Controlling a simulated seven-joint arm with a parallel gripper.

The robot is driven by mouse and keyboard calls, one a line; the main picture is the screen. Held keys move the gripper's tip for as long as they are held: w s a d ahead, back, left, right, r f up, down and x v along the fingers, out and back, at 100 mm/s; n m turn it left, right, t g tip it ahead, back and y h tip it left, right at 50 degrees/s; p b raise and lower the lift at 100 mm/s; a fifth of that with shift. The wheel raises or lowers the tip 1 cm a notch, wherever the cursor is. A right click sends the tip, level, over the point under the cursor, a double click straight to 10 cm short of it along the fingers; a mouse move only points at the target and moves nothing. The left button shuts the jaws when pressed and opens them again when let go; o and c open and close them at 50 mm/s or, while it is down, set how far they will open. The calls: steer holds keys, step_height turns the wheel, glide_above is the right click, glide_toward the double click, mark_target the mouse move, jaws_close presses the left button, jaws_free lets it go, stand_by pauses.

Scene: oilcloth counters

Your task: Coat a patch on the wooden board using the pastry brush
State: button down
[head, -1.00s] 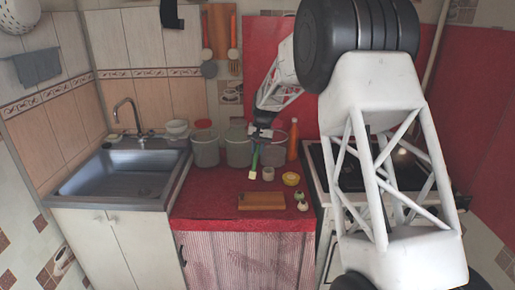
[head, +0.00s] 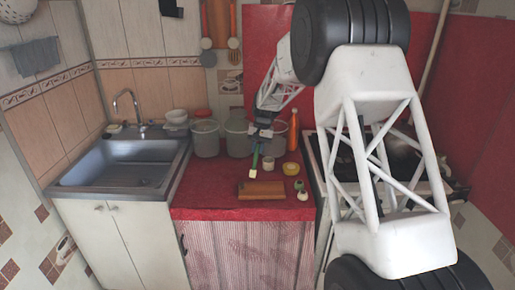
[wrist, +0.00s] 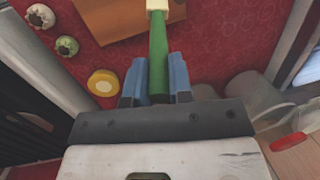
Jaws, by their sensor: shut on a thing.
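My gripper (head: 260,139) is shut on the green handle of the pastry brush (head: 254,160). In the wrist view, the blue fingers (wrist: 158,82) sit on both sides of the brush handle (wrist: 158,55). The pale brush head points away from the gripper, downward in the head view. The wooden board (head: 262,191) lies flat near the front of the red counter. In the wrist view, the brush head overlaps the edge of the board (wrist: 108,18). I cannot tell whether they touch; in the head view the brush head appears above and behind the board.
Grey pots (head: 206,138), an orange bottle (head: 293,128) and a sink (head: 125,163) are around. Red counter (head: 208,190) left of the board is clear.

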steer(key=shift+r, duration=0.1)
steer(key=shift+r, duration=0.4)
stand_by(0.4)
